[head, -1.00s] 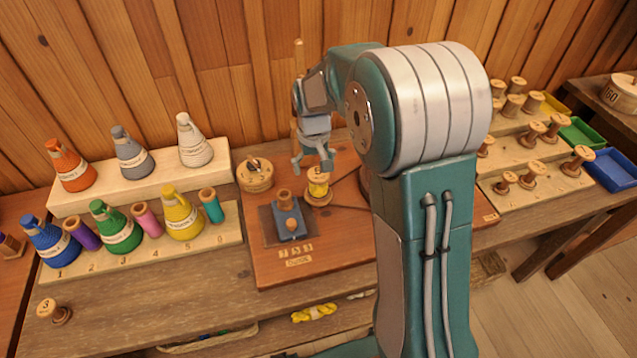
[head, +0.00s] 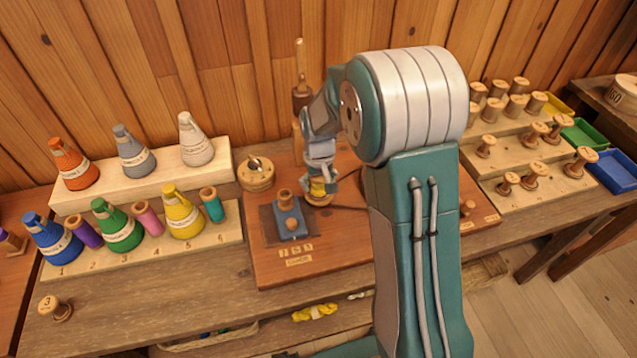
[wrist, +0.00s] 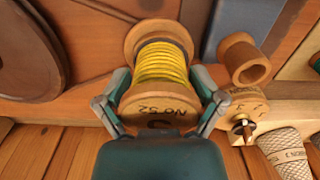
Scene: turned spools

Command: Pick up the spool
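The spool (head: 318,187) is wooden with yellow thread and stands on the reddish-brown board. In the wrist view the yellow spool (wrist: 162,66) shows between my fingers, with dark markings on its near flange. My gripper (head: 320,175) is lowered over it, and in the wrist view my gripper (wrist: 161,82) has one finger on each side of the spool. The fingers are spread about as wide as the flange. The inner finger contact is hard to make out, and no firm grip shows.
A blue block with a wooden peg (head: 289,218) stands just left of the spool. Thread cones and spools fill the left rack (head: 150,247). Several bare spools stand on the right steps (head: 548,178).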

